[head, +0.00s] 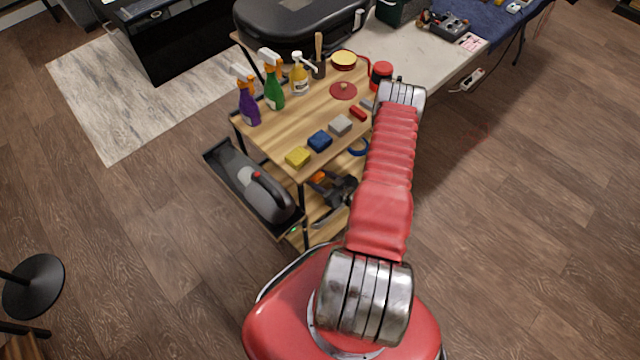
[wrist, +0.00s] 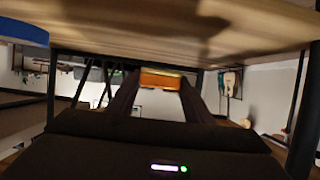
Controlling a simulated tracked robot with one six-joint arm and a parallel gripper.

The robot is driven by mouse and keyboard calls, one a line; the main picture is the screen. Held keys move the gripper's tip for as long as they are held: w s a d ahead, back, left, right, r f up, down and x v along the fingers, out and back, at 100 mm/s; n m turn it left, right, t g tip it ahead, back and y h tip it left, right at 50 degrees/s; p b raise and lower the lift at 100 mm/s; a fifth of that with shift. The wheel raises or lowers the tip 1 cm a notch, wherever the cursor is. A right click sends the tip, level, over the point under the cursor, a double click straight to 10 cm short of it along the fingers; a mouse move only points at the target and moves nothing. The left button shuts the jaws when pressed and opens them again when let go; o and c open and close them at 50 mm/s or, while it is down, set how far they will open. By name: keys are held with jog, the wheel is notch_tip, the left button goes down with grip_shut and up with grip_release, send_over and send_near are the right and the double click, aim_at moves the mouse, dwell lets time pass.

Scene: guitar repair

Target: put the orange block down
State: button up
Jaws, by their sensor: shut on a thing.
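The orange block (wrist: 161,78) sits between the fingertips of my gripper (wrist: 160,84) in the wrist view. The gripper is shut on it. In the head view an orange patch, apparently the block (head: 318,177), shows below the wooden cart top (head: 285,130), with the dark gripper (head: 322,182) beside it. The gripper reaches in under the cart top, above the lower wooden shelf (head: 317,211). The gap between block and shelf is hidden, so I cannot tell whether they touch.
The underside of the cart top (wrist: 180,22) is close above my gripper. Cart legs (wrist: 51,85) stand at both sides. Yellow (head: 298,157), blue (head: 320,141) and grey (head: 340,125) blocks lie on top.

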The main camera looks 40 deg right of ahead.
jog(key=shift+f, duration=2.05)
jog(key=shift+f, duration=0.1)
jog(key=o, duration=1)
jog(key=shift+o, duration=0.2)
jog(key=v, duration=1.2)
